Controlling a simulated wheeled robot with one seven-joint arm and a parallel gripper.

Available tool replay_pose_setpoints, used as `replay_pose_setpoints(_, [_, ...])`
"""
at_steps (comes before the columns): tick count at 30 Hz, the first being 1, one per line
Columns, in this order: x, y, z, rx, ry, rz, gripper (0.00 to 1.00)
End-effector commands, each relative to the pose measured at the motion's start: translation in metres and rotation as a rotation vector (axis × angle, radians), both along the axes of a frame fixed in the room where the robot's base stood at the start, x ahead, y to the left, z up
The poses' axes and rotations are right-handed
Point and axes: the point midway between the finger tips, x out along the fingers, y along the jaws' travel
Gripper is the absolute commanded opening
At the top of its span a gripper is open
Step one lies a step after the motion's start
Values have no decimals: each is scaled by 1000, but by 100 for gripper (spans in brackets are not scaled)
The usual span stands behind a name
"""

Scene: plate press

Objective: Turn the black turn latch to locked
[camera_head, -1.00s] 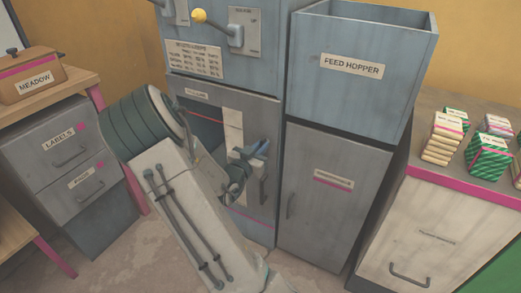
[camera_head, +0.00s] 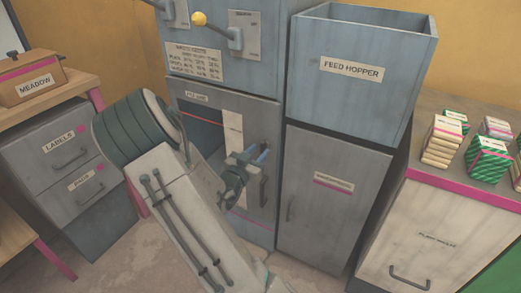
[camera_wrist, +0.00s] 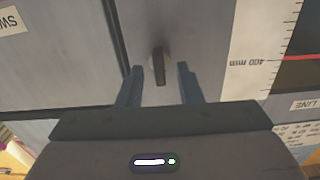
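The black turn latch (camera_wrist: 159,66) shows in the wrist view as a short dark bar on a pale round base, on a grey panel. It points nearly straight up and down in that picture. My gripper (camera_wrist: 160,72) is open, with one finger on each side of the latch and a visible gap on both sides. How far the fingertips are from the panel is hard to tell. In the head view my gripper (camera_head: 257,155) is at the front of the grey press door (camera_head: 258,116), and I cannot make out the latch there.
A vertical door handle (camera_head: 264,190) is just beside and below my gripper. A white scale strip (camera_wrist: 249,55) runs next to the latch. The feed hopper (camera_head: 352,100) and a grey cabinet (camera_head: 330,215) stand right of the door.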

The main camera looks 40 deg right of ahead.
Motion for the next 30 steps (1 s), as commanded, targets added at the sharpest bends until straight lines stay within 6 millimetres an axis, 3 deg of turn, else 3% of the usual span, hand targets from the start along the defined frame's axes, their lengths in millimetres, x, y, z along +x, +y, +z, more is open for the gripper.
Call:
replay_pose_setpoints(9, [-27, 68, 2, 0, 1, 4, 33])
replay_pose_setpoints(15, [-40, 98, 1, 1, 0, 1, 33])
replay_pose_setpoints(21, [-46, 110, 1, 0, 0, 0, 33])
replay_pose_setpoints(30, [-46, 110, 0, 0, 0, -1, 33])
